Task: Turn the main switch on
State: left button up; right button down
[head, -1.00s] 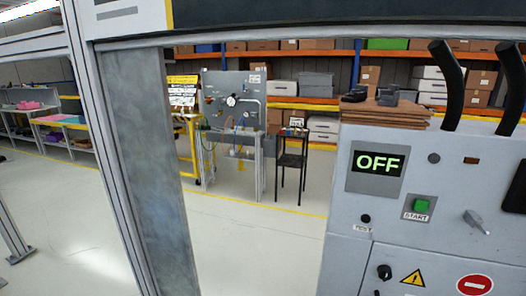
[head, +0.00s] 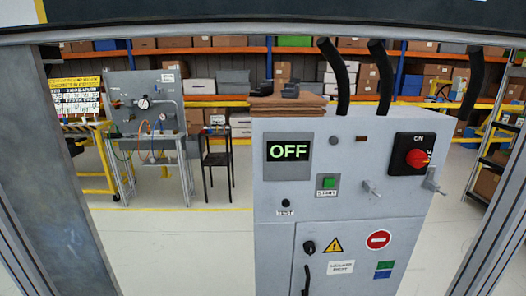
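The main switch is a red rotary knob (head: 417,158) on a black square plate (head: 405,142), at the upper right of the grey cabinet's front. "ON" is printed above the knob. Lettering at the plate's right edge is partly hidden or too small to read. The knob's exact angle is hard to tell. Neither of my grippers is in view, and nothing touches the switch.
The cabinet (head: 270,220) also bears a green START button (head: 328,183), a TEST button (head: 286,203) and protruding metal latches (head: 372,188). Black curved tubes (head: 334,78) rise behind it. Grey frame posts stand at both sides. The floor left of the cabinet is clear.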

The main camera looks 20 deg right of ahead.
aim_at(416, 159)
jog(key=z, duration=0.4)
jog(key=l+z, duration=0.15)
jog(key=z, duration=0.25)
jog(key=l+z, duration=0.1)
jog(key=z, duration=0.7)
